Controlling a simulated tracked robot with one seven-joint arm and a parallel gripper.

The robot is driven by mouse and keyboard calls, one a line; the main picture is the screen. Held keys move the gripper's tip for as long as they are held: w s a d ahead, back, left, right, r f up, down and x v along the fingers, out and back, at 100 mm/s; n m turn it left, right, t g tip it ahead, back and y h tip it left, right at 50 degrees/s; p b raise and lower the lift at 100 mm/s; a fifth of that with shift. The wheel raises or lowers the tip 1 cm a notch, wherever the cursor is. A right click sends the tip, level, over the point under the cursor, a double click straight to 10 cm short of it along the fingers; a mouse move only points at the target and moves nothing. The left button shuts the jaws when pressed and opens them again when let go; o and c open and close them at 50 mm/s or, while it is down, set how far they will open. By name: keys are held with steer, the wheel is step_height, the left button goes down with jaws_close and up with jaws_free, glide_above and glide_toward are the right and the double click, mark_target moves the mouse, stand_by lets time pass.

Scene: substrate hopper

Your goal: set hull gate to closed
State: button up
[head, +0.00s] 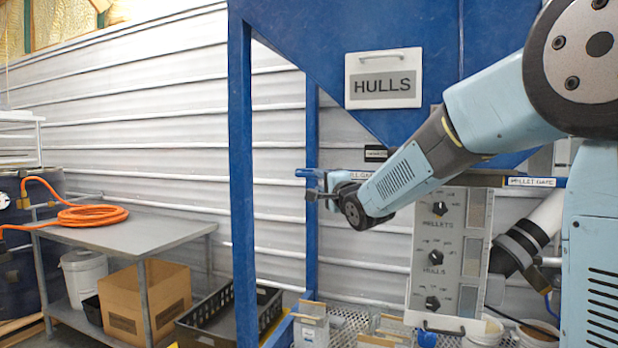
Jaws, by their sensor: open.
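The hull gate label (362,174), its first letter cut off by my arm or too small to read, sits on a horizontal bar under the blue hopper (330,50). A blue piece, perhaps the hull gate's handle (308,173), sticks out at the bar's left end. My gripper (316,193) is open beside and just below this blue piece, pointing left. I cannot tell whether it touches it. My wrist and forearm hide much of the bar, so the gate's position cannot be read.
The pellet gate label (530,182) is on the bar at right. A white panel with knobs (437,255) hangs below. A blue frame post (243,180) stands left of my gripper. A grey table (130,240) with an orange hose (92,215) is further left.

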mark_target(310, 176)
steer(key=x, duration=0.7)
steer(key=shift+w+a, duration=0.15)
steer(key=shift+w, duration=0.25)
jaws_close()
steer(key=shift+f, duration=0.1)
